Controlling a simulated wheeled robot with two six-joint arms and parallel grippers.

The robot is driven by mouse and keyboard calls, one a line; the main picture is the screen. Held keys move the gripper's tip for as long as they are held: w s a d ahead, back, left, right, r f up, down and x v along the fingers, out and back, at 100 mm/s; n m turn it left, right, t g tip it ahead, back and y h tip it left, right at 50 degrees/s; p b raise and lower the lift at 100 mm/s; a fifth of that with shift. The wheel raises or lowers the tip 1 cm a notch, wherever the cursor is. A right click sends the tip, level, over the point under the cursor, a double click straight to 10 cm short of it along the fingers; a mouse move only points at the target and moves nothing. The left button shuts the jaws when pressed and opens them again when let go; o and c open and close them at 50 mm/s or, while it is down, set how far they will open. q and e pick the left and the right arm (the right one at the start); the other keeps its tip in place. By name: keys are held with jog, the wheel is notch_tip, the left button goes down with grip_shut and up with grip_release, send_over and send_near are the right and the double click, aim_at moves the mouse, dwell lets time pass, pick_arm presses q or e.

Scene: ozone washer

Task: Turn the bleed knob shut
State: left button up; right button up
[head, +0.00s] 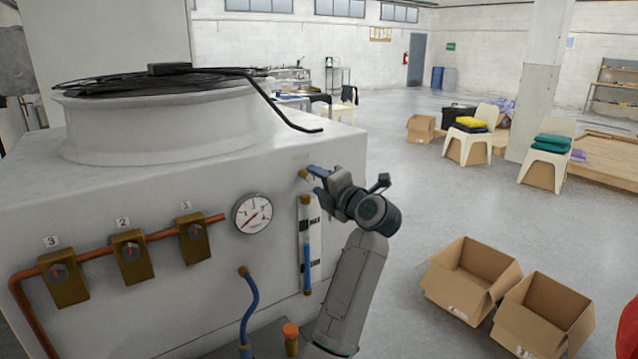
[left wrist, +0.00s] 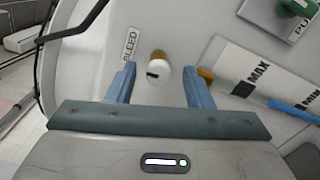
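The bleed knob (left wrist: 160,68) is a small round pale knob with a dark mark and a brass-coloured base, on the machine's light panel beside a BLEED label (left wrist: 130,46). My left gripper (left wrist: 159,80) is open, its two blue fingers on either side of the knob with gaps to both. In the head view the left gripper (head: 316,181) is at the panel's right end, near a small brass fitting (head: 303,174); the knob itself is largely hidden there. My right gripper is not in view.
A level gauge with a blue tube (head: 307,255) is just below the gripper; its MAX/MIN plate (left wrist: 255,72) shows in the wrist view. A pressure gauge (head: 252,214) and several numbered valves on a copper pipe (head: 155,238) are left. Open cardboard boxes (head: 470,280) stand on the floor right.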

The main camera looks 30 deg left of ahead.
pick_arm(q)
jog(key=shift+d, duration=0.1)
jog(key=b+v, duration=0.3)
jog(key=v, duration=0.7)
jog(key=shift+d+b, duration=0.35)
jog(key=shift+b, duration=0.05)
jog(key=shift+s, duration=0.1)
